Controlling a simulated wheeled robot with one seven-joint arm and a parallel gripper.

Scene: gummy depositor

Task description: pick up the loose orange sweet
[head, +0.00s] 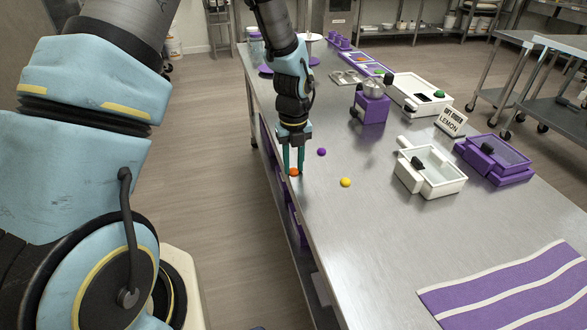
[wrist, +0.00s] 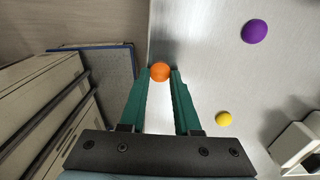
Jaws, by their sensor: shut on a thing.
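The orange sweet (head: 294,172) is at the tips of my gripper (head: 293,168), near the left edge of the steel table (head: 350,240). In the wrist view the orange sweet (wrist: 160,72) sits between the two green fingertips of my gripper (wrist: 161,76), which are shut on it. I cannot tell whether it is clear of the table top.
A purple sweet (head: 322,152) and a yellow sweet (head: 345,182) lie on the table to the right of my gripper. A white open box (head: 430,172), a purple box (head: 493,160) and a LEMON sign (head: 451,122) stand further right. The front middle is clear.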

